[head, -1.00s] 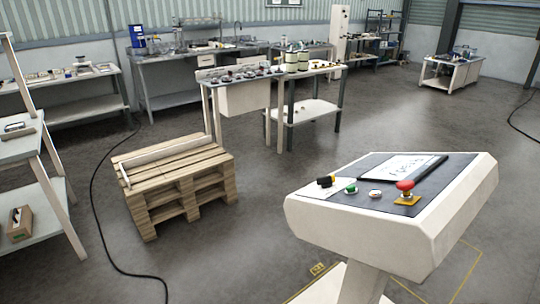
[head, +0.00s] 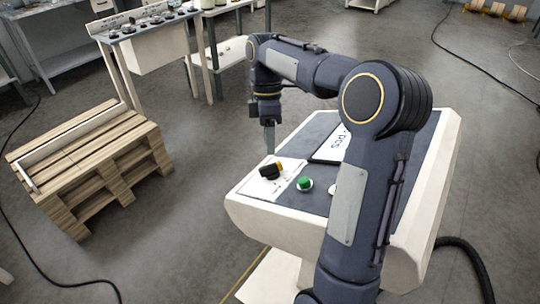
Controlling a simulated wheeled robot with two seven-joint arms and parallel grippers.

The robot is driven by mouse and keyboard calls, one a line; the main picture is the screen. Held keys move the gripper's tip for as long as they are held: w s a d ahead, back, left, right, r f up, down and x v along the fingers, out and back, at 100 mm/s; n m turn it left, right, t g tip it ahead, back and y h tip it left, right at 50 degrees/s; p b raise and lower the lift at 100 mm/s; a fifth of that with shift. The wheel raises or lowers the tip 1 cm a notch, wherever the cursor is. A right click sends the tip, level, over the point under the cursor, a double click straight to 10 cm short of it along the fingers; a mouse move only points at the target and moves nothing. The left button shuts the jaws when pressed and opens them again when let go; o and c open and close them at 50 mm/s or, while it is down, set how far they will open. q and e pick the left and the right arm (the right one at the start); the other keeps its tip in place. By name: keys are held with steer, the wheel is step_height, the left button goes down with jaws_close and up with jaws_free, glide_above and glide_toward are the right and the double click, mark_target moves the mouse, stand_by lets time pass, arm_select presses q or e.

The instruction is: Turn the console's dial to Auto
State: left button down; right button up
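The console (head: 262,217) is a white slanted desk with a dark top panel at centre right in the head view. Its dial (head: 267,171) is a black knob with a yellow part, on a white label plate (head: 257,187) at the panel's left corner. The dial's setting is too small to read. My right gripper (head: 269,150) points down just above and behind the dial, with a small gap showing between them. Its fingers appear as one narrow grey shape, so their opening cannot be told. My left gripper is out of view.
A green button (head: 305,184) sits right of the dial. My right arm covers much of the panel, including the place of the red button. A dark-framed sheet (head: 330,146) lies farther back. A wooden pallet (head: 90,165) stands on the floor at left, with open floor between.

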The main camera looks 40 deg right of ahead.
mark_target(271, 165)
steer(key=x, duration=0.6)
steer(key=shift+s+f, duration=0.15)
steer(key=c, duration=0.6)
